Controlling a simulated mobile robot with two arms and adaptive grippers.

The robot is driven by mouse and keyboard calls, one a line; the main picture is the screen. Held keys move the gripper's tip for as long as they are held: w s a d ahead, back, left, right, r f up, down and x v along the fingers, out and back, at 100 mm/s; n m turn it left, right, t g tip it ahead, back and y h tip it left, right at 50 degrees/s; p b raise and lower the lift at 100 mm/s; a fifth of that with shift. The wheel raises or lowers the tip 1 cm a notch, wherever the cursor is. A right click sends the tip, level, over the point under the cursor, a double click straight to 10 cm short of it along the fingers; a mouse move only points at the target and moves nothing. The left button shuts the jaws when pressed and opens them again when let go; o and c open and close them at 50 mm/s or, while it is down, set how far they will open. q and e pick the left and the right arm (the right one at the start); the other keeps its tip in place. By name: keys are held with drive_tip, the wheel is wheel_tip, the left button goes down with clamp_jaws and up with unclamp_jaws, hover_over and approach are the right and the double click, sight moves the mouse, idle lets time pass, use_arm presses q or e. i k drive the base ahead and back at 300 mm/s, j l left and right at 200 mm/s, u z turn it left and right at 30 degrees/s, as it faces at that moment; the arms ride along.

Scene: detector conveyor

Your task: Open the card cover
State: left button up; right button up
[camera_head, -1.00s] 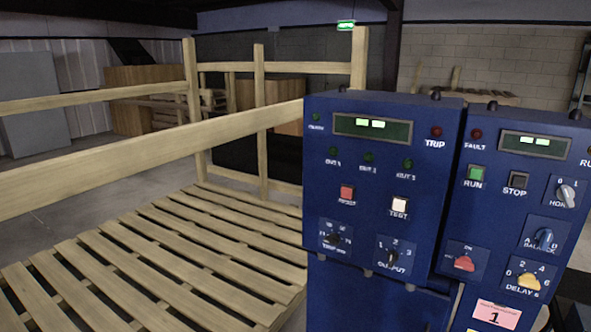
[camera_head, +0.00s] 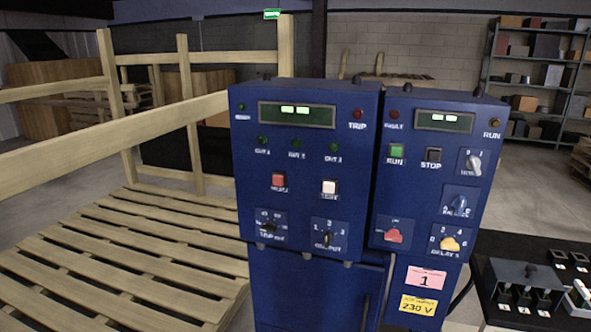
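A blue control cabinet (camera_head: 300,170) with a TRIP lamp, a display, a red button, a white button and two rotary knobs stands in the middle. Below it is a plain blue front panel (camera_head: 300,285) with a dark upright handle (camera_head: 364,310) near its right side; it looks shut, and its lower part is cut off by the frame. No part in view is labelled as the card cover, so I cannot tell which one it is. Neither of my grippers is in view.
A second blue cabinet (camera_head: 440,150) with RUN, STOP and several knobs adjoins on the right. A black bench (camera_head: 500,322) at lower right carries a dark box (camera_head: 519,274) and small parts. A wooden pallet (camera_head: 120,250) and rails (camera_head: 100,145) fill the left. Shelves (camera_head: 533,88) stand behind.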

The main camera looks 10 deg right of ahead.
sight(496, 271)
drive_tip(key=z, duration=1.85)
